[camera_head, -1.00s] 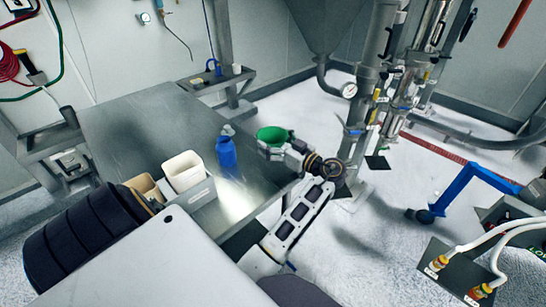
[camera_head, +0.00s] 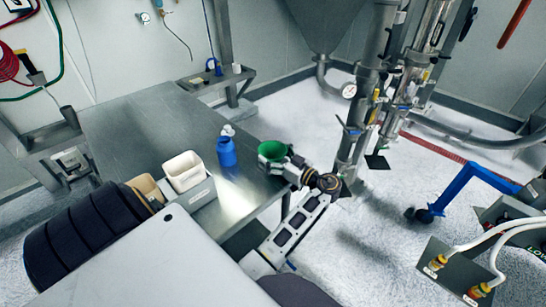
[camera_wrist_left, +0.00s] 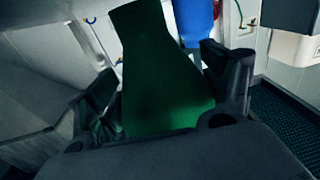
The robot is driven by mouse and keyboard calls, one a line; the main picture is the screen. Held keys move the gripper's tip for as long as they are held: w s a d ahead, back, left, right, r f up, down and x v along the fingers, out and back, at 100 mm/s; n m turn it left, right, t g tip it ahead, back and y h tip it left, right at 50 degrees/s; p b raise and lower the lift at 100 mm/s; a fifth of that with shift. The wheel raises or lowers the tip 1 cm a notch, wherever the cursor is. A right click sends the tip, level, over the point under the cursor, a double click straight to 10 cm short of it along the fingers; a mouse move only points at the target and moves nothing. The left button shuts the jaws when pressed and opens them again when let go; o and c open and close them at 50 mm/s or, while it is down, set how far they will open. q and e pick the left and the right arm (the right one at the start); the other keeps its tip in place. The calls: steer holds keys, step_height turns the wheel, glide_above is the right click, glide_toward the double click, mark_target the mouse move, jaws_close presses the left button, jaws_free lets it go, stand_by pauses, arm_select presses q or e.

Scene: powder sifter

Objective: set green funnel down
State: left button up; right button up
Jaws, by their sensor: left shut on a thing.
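The green funnel (camera_head: 270,149) is at the right edge of the steel table (camera_head: 130,115), its wide mouth facing up and slightly tilted. I cannot tell whether it touches the table. My left gripper (camera_head: 285,164) is shut on the funnel from the right side. In the left wrist view the funnel (camera_wrist_left: 160,80) fills the space between the two dark fingers (camera_wrist_left: 165,100). Its lower end is hidden in the head view. My right gripper is not in view.
A white container (camera_head: 184,172) in a grey holder stands further left. Steel pipework (camera_head: 355,130) rises at the back right. The table's far left part is clear.

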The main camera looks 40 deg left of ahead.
arm_select(q)
steer(key=shift+f, duration=0.4)
steer(key=shift+f, duration=0.15)
steer(key=o, duration=1)
steer(key=shift+c, duration=0.2)
steer(key=shift+d, duration=0.1)
